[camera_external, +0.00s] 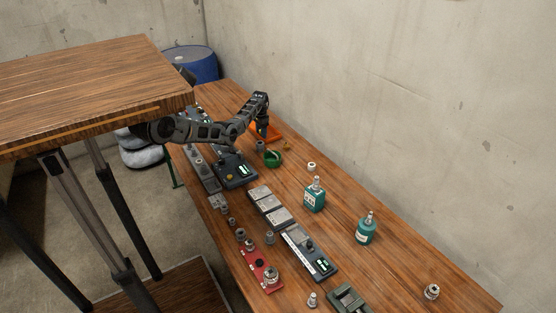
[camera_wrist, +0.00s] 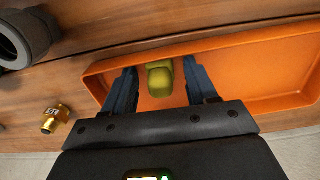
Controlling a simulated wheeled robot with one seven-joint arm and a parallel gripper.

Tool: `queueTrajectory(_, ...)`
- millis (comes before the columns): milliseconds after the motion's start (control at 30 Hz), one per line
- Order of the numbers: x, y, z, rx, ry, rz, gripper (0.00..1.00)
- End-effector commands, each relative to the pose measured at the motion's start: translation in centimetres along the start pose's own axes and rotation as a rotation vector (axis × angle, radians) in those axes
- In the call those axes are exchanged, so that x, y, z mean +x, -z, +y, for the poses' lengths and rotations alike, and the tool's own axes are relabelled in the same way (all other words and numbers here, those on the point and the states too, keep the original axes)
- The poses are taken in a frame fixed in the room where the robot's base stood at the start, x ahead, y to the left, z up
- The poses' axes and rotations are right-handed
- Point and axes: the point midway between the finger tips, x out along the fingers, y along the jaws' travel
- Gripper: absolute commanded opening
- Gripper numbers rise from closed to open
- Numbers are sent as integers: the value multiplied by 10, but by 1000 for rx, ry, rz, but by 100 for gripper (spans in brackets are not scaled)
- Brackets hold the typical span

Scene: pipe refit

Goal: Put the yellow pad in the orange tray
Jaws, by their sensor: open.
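The orange tray (camera_wrist: 250,61) fills much of the wrist view; in the external view the tray (camera_external: 274,132) lies toward the far end of the bench by the wall. The yellow pad (camera_wrist: 160,79) is between my gripper's fingers in the wrist view, over the left part of the tray. It appears to rest inside the tray, but its underside is hidden. My gripper (camera_wrist: 162,88) is open, with one dark blue finger on each side of the pad and its fingertips within the tray's outline. In the external view my gripper (camera_external: 262,128) hangs down at the tray and the pad is not clear.
A brass fitting (camera_wrist: 55,119) and a dark grey pipe piece (camera_wrist: 24,38) lie outside the tray. A green bowl (camera_external: 272,158) stands close to it. Teal bottles (camera_external: 314,197), instruments (camera_external: 308,251) and small fittings spread along the bench. The concrete wall (camera_external: 400,110) borders the bench.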

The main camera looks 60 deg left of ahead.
Motion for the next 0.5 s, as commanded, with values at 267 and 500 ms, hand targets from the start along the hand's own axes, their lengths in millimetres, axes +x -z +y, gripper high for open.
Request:
queueTrajectory(267,-21,1,0,0,2,3,57)
queueTrajectory(500,-71,1,-1,0,3,5,57)
